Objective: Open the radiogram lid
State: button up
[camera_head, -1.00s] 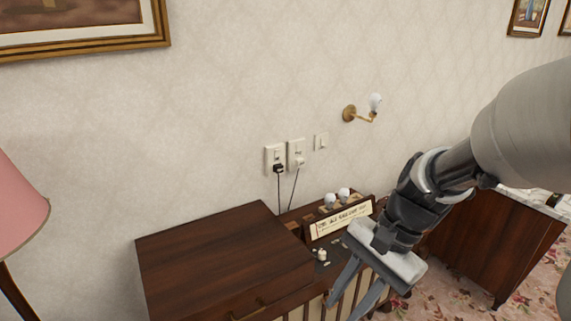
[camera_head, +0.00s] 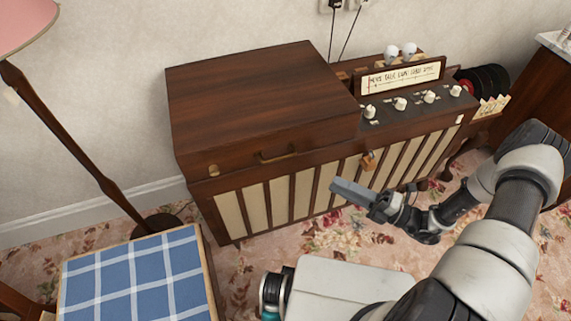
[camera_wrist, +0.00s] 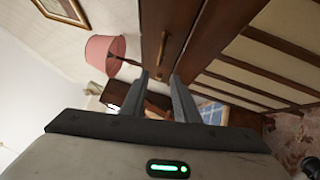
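The radiogram (camera_head: 300,160) is a dark wooden cabinet with a pale slatted front, standing against the wall. Its brown lid (camera_head: 262,95) lies shut on the left part. A small brass handle (camera_head: 277,155) sits on the lid's front face; the handle also shows in the wrist view (camera_wrist: 163,46), ahead of the fingers. My gripper (camera_head: 350,192) is in front of the slatted front, lower and to the right of the handle, touching nothing that I can see. In the wrist view my gripper (camera_wrist: 158,95) has its two fingers apart with nothing between them.
Knobs and a signed dial panel (camera_head: 400,78) are right of the lid, with two white bulbs above. A blue checked stool (camera_head: 135,280) stands at lower left beside a pink floor lamp (camera_head: 25,25).

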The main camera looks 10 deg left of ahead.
jog(key=x, duration=1.7)
jog(key=shift+a, duration=0.15)
grip_shut()
jog(key=shift+r, duration=0.1)
